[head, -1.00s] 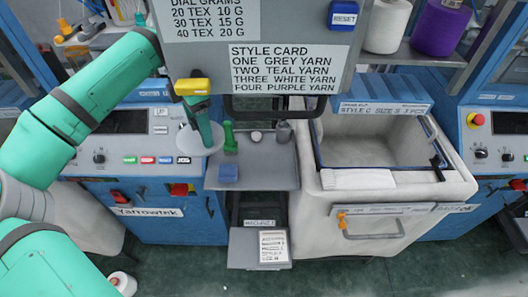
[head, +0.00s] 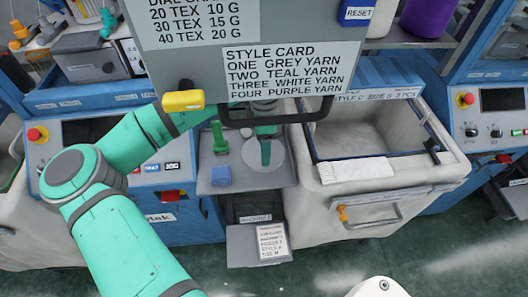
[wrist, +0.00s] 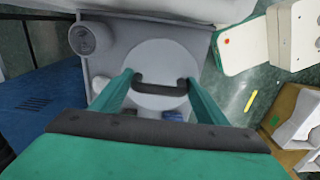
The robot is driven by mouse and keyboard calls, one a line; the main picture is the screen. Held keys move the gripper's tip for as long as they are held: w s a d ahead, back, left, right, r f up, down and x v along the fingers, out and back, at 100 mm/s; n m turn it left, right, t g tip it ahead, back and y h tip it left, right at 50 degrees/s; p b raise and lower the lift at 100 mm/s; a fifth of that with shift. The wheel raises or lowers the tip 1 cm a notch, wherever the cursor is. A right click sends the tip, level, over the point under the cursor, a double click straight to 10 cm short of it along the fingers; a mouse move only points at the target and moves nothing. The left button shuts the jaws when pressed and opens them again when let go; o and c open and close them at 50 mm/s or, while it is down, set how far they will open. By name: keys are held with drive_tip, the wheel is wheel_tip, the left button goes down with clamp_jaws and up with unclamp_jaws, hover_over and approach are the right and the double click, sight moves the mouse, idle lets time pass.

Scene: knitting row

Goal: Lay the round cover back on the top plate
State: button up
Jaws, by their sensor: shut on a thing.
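The round cover (head: 277,155) is a pale grey disc with a dark bar handle, which shows in the wrist view (wrist: 160,92). My gripper (head: 265,160) is shut on this handle, one teal finger at each end; in the wrist view its fingertips (wrist: 158,80) flank the handle. The cover is over the right part of a small grey plate (head: 215,188), probably the top plate. I cannot tell whether cover and plate touch. The cover hides part of the plate. A grey round knob (wrist: 88,38) stands beside the cover in the wrist view.
A green upright piece (head: 218,137) and a blue block (head: 221,176) stand on the plate, left of the cover. A sign panel with a style card (head: 283,70) and a dark rail hangs close above. A pale bin (head: 370,140) is to the right.

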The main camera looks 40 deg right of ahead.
wheel_tip(320, 180, down, 4)
drive_tip(key=shift+w+a+f, duration=0.1)
idle(0.4)
drive_tip(key=shift+f, duration=0.15)
drive_tip(key=o, duration=1.3)
